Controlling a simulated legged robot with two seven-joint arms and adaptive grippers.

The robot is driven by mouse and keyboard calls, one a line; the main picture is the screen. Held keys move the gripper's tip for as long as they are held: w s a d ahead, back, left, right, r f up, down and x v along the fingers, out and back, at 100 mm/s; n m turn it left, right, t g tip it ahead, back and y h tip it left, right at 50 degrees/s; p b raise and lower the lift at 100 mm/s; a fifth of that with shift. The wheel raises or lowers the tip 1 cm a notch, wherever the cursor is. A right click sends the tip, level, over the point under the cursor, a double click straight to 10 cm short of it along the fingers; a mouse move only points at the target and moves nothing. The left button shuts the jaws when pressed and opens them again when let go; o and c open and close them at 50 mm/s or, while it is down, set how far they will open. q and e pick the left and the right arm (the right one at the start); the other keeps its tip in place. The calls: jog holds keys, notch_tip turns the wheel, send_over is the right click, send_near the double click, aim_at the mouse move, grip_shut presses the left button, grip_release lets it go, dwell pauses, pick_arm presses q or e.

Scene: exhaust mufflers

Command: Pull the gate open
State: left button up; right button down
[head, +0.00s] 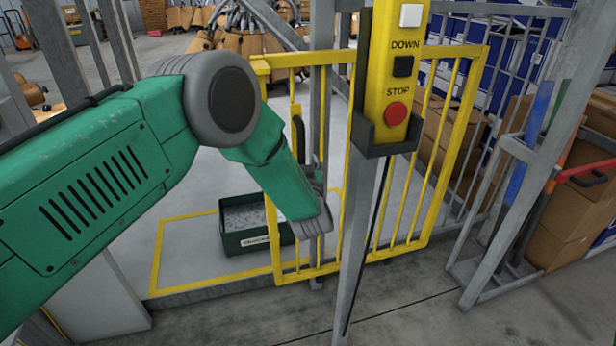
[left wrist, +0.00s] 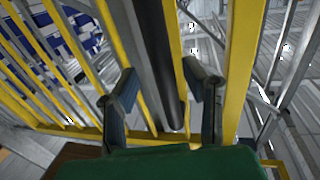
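The yellow barred gate (head: 461,132) stands upright behind the grey post in the head view. A dark upright handle (head: 299,138) is on its left side. My left gripper (head: 316,178) is beside this handle, partly hidden by my wrist. In the left wrist view, my left gripper (left wrist: 160,74) is open, with its two dark fingers apart. The dark round handle (left wrist: 160,45) runs between the fingers, with gaps seen on both sides. Yellow gate bars (left wrist: 241,65) show behind them. My right gripper is in neither view.
A yellow control box (head: 392,65) with a red stop button hangs on the grey post (head: 357,235) in front of the gate. A dark green bin (head: 245,240) lies behind the gate. Grey racks and cardboard boxes (head: 575,205) stand right. The front floor is clear.

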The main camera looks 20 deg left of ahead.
pick_arm(q)
jog(key=v, duration=1)
jog(key=shift+d, duration=0.4)
jog(key=shift+s+a, duration=0.15)
